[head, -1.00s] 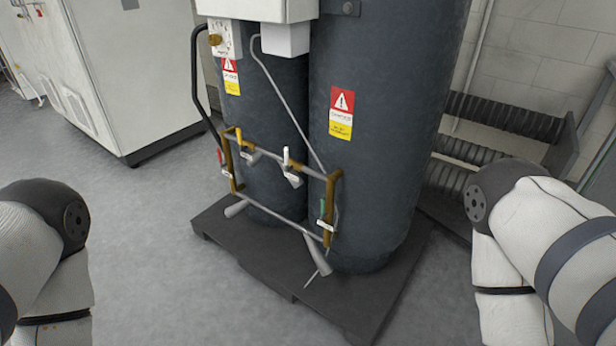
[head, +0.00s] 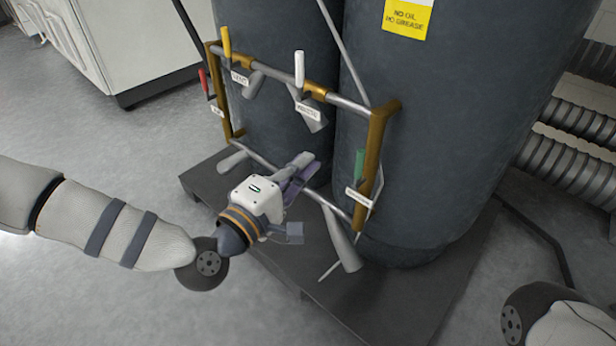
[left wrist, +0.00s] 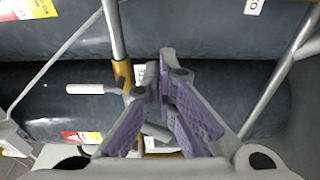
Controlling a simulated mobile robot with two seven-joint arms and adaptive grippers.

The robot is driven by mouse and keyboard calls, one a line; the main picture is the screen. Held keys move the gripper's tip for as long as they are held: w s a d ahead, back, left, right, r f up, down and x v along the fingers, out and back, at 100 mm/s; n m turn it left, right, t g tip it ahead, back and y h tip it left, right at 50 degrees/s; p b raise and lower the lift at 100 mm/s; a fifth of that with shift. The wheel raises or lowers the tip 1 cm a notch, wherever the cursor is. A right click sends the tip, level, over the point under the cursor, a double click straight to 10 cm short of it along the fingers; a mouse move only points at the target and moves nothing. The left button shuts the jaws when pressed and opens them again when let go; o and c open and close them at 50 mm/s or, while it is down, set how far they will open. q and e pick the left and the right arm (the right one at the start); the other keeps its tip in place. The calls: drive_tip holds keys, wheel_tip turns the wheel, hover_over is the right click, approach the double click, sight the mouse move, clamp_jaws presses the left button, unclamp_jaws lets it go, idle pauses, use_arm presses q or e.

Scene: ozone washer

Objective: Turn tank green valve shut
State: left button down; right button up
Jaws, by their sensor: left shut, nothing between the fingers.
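The green valve handle (head: 360,165) stands upright on the brown vertical pipe at the right end of the pipe frame, in front of the right dark tank (head: 440,130). A white tag hangs just below it. My left gripper (head: 302,172) is shut and empty, to the left of the green handle and apart from it, inside the frame's lower opening. In the left wrist view the purple-padded fingers (left wrist: 163,95) point at the pipes, and a white lever (left wrist: 90,89) shows to their left. I do not make out the green handle there. My right gripper is out of view.
The frame also carries a yellow handle (head: 226,42), a white handle (head: 299,68) and a red handle (head: 204,82). The lower pipe (head: 285,181) runs close to my left gripper. The tanks stand on a dark pallet (head: 400,295). Open floor lies at left.

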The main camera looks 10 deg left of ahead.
sight(363, 167)
use_arm(q)
drive_tip(key=w+d+b, duration=0.1)
drive_tip(key=w+d, duration=0.1)
drive_tip(key=d, duration=0.4)
drive_tip(key=shift+w+f, duration=0.15)
drive_tip(key=shift+w, duration=0.25)
